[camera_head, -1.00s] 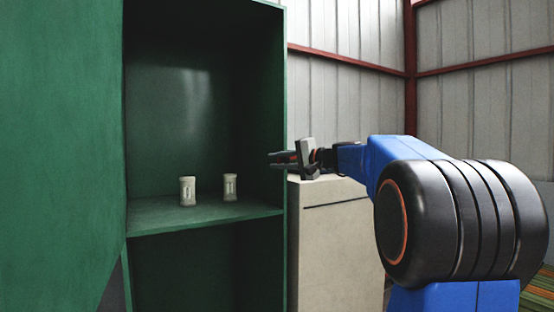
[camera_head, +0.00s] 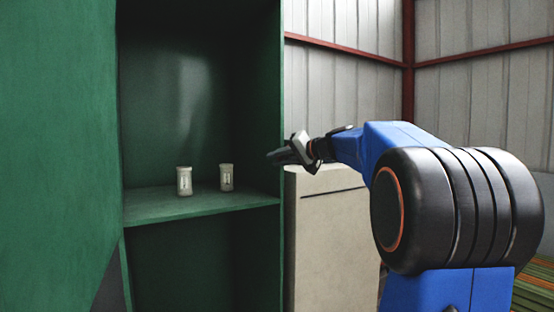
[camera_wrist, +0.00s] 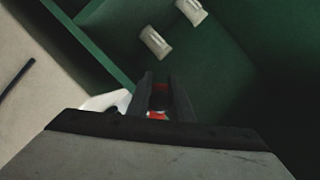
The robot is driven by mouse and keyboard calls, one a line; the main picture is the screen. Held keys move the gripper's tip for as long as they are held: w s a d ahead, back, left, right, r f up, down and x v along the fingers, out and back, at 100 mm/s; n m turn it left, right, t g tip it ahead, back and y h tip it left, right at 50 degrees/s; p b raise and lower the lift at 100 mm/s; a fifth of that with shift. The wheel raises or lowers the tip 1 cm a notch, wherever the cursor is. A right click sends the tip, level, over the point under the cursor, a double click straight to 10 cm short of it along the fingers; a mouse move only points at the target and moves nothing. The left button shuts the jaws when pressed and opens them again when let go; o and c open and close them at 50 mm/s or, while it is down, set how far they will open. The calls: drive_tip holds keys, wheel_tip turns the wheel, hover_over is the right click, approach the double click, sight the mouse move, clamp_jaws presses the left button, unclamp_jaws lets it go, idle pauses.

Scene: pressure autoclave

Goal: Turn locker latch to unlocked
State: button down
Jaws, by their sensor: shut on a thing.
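The green locker (camera_head: 281,100) stands open, its door (camera_head: 55,140) swung out at the left. I cannot make out the latch in either view. My gripper (camera_head: 275,156) is in front of the locker's right edge, fingers pointing left towards the opening. In the wrist view my gripper (camera_wrist: 158,85) has its two dark fingers close together. A small red thing (camera_wrist: 157,115) shows between them, and a white part (camera_wrist: 108,101) shows beside them on the left. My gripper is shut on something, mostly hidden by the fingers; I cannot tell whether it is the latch.
Two pale canisters, a left one (camera_head: 184,181) and a right one (camera_head: 226,177), stand upright on the locker's shelf (camera_head: 200,205). A beige cabinet (camera_head: 325,240) stands right of the locker, below my arm. Corrugated wall panels (camera_head: 345,90) are behind.

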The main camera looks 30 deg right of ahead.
drive_tip(key=c, duration=1.6)
unclamp_jaws()
drive_tip(key=v, duration=1.7)
drive_tip(key=shift+s+f, duration=0.1)
drive_tip(key=shift+s, duration=0.1)
